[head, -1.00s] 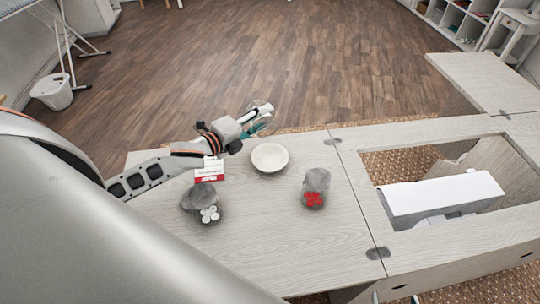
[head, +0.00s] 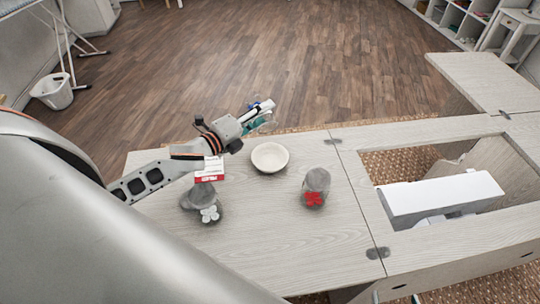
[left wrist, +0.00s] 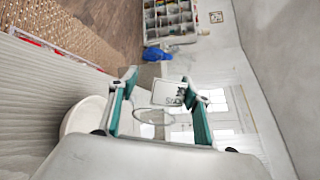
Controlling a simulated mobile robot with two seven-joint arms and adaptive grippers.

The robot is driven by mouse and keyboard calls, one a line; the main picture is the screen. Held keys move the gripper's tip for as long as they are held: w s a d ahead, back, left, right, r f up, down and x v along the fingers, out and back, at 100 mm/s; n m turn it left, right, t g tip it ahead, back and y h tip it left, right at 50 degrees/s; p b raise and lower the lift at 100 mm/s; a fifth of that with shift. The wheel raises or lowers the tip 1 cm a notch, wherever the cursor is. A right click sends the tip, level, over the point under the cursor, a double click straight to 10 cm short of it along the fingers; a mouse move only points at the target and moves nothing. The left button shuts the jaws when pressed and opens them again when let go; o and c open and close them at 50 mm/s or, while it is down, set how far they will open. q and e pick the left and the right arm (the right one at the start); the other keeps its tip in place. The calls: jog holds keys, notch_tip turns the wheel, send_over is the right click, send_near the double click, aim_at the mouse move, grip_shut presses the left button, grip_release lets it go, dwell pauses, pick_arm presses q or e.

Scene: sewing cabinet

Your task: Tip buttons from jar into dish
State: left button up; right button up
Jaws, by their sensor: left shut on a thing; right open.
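The button jar (left wrist: 168,94) is clear with a white label and sits between the teal fingers of my left gripper (left wrist: 162,112) in the left wrist view. In the head view, my left gripper (head: 256,117) holds it near the back edge of the cabinet top, just behind and left of the dish. The jar is small and partly hidden there; its exact tilt and contents are unclear. The dish (head: 270,157) is a round, pale, shallow bowl standing upright on the cabinet top, and no buttons show in it. The dish's rim (left wrist: 80,120) also shows in the left wrist view. My right gripper is out of view.
A white and red box (head: 209,172) stands left of the dish. Two grey rounded items stand nearer, one with white knobs (head: 210,214) and one with red knobs (head: 314,199). A cabinet opening with a white machine (head: 440,197) lies right. The front tabletop is clear.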

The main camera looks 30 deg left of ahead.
pick_arm(q)
jog(key=shift+d+r, duration=0.1)
jog(key=shift+r, duration=0.35)
jog(key=shift+w+a+f+n, duration=0.1)
jog(key=shift+a+f+n, duration=0.1)
jog(key=shift+f, duration=0.3)
jog(key=shift+w+a+f+n, duration=0.1)
jog(key=shift+f+n, duration=0.1)
jog(key=shift+f, duration=0.25)
jog(key=shift+w+a+f+n+g, duration=0.1)
jog(key=shift+f+n+g, duration=0.35)
jog(key=shift+f, duration=0.4)
jog(key=shift+s+d+r+m+t, duration=0.1)
jog(key=shift+d+r+m+t, duration=0.1)
jog(key=shift+r+m, duration=0.3)
jog(key=shift+s+d+r+m+t, duration=0.1)
jog(key=shift+s+r+m+t, duration=0.1)
jog(key=shift+r, duration=0.45)
jog(key=shift+s+d+r+m+t, duration=0.15)
jog(key=shift+r+m, duration=0.2)
jog(key=shift+r, duration=0.25)
jog(key=shift+s+d+r+m+t+b, duration=0.15)
jog(key=shift+d+r+m+t+b, duration=0.1)
jog(key=shift+r+m, duration=0.45)
jog(key=shift+s+d+r+m+t+b, duration=0.15)
jog(key=shift+r+m+t+b, duration=0.2)
jog(key=shift+r, duration=0.5)
jog(key=shift+s+d+r+m, duration=0.1)
jog(key=shift+r+m, duration=0.1)
jog(key=shift+m, duration=0.15)
